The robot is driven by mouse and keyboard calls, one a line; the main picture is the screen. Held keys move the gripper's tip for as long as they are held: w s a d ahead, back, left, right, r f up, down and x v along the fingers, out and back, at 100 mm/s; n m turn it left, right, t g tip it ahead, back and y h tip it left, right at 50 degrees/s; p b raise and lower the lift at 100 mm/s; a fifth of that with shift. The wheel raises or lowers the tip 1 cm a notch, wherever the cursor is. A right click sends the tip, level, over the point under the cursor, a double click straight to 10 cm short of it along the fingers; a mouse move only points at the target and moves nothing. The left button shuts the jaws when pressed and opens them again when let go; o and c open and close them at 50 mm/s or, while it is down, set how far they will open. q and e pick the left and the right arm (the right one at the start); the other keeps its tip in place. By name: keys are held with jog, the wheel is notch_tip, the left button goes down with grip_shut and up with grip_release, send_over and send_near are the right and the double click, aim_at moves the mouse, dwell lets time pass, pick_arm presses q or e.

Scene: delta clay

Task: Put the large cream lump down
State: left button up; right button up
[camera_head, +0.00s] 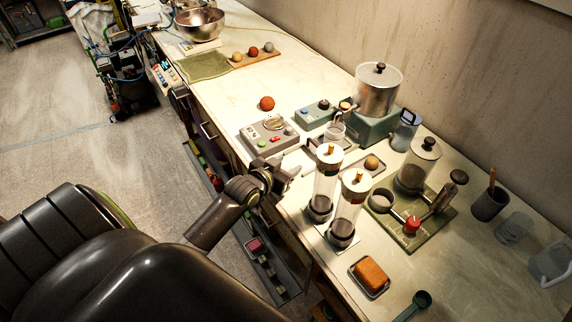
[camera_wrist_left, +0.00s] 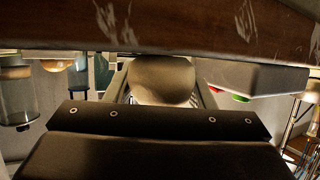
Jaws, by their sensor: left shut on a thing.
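The large cream lump (camera_wrist_left: 163,80) is in the left wrist view, a pale rounded mass between the fingers of my left gripper (camera_head: 289,174). The gripper is shut on it. In the head view the gripper is at the front edge of the pale worktop (camera_head: 225,92), between the grey control box and the tall clear cylinders. I cannot make out the lump there, and its clearance from the worktop is unclear. My right gripper is not in view.
A grey control box (camera_head: 268,135) and a terracotta ball (camera_head: 267,103) are just beyond the gripper. Clear cylinders (camera_head: 325,180) stand close on its right. A tan lump (camera_head: 371,163) lies on a small tray. Bare worktop extends beyond the ball, towards the green mat (camera_head: 205,66).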

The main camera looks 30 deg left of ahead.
pick_arm(q)
jog(key=o, duration=0.9)
jog(key=shift+f, duration=0.1)
jog(key=shift+c, duration=0.2)
